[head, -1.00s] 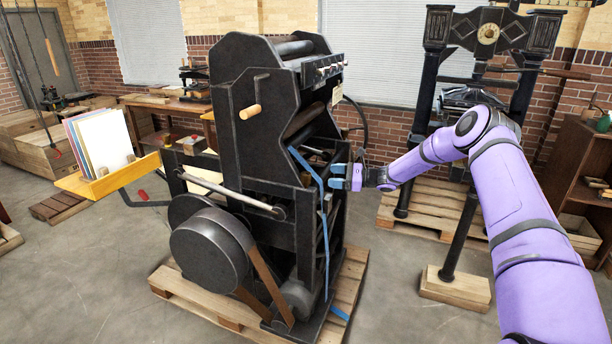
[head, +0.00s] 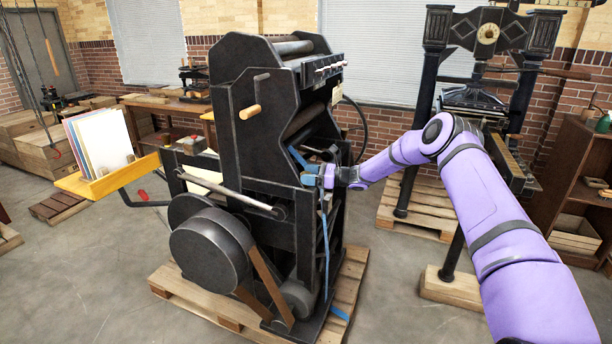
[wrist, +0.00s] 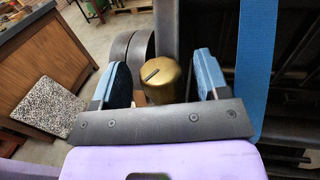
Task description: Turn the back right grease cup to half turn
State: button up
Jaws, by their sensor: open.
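A brass grease cup (wrist: 165,84) shows in the wrist view, a round knob with a dark bar-like mark on its top. The two blue fingers of my gripper (wrist: 160,64) stand open, one on each side of it. In the head view my gripper (head: 316,175) is at the right side of the black press (head: 250,120). The cup cannot be made out there, and other cups are not clearly seen.
A blue strap or belt (wrist: 256,60) runs just right of the right finger in the wrist view. Dark press frame parts lie close around the cup. A yellow paper shelf (head: 110,180) sticks out left of the press. A second press (head: 430,90) stands at the back right.

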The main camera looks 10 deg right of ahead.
jog(key=shift+w+a, duration=0.25)
jog(key=shift+a, duration=0.3)
jog(key=c, duration=0.9)
jog(key=shift+m+t+h, duration=1.3)
jog(key=shift+m+t, duration=0.3)
jog(key=shift+t, duration=0.6)
jog(key=o, duration=0.9)
